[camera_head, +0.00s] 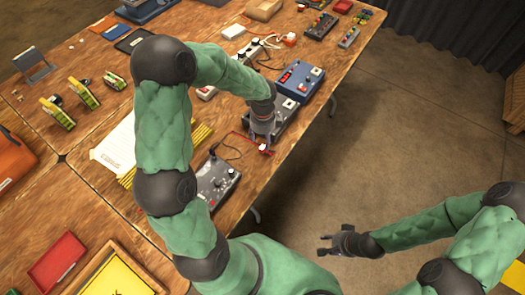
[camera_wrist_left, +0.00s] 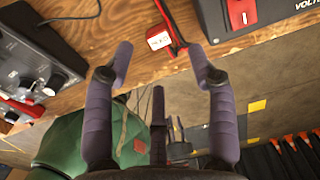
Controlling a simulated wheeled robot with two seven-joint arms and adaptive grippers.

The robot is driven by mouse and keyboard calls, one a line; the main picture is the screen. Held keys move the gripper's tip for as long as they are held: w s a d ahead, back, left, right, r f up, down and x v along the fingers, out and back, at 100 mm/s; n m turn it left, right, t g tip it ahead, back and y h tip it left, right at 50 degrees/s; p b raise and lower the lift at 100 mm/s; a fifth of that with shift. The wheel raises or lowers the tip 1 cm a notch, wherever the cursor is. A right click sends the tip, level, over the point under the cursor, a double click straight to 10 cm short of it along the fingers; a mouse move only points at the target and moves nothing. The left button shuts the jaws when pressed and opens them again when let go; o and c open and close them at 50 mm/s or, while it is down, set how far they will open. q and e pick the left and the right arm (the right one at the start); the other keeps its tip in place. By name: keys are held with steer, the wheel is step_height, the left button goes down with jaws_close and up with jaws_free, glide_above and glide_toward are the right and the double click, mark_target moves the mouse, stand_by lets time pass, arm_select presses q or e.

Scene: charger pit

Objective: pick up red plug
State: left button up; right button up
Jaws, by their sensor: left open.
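The red plug (camera_head: 265,149), a small red and white piece on a red cable, lies on the wooden table near its right edge. In the left wrist view the plug (camera_wrist_left: 159,40) lies beyond the fingertips, roughly centred between them, with its red cable beside it. My left gripper (camera_head: 261,138) points down at the table just by the plug. In its wrist view the left gripper (camera_wrist_left: 161,62) has its fingers wide apart with nothing between them. My right gripper (camera_head: 324,245) is over the floor, away from the table, fingers apart and empty.
A dark grey control box (camera_head: 216,181) with knobs stands below the plug. Another dark box (camera_head: 284,121) with a red switch stands close beyond my left gripper, and a blue box (camera_head: 301,80) behind it. A red tray (camera_head: 58,262) lies lower left. Floor (camera_head: 400,130) is open on the right.

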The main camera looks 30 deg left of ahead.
mark_target(262, 147)
arm_select(q)
step_height(262, 147, down, 2)
steer(key=shift+f, duration=0.1)
step_height(262, 147, down, 5)
steer(key=b, duration=0.3)
steer(key=shift+a, duration=0.1)
jaws_close()
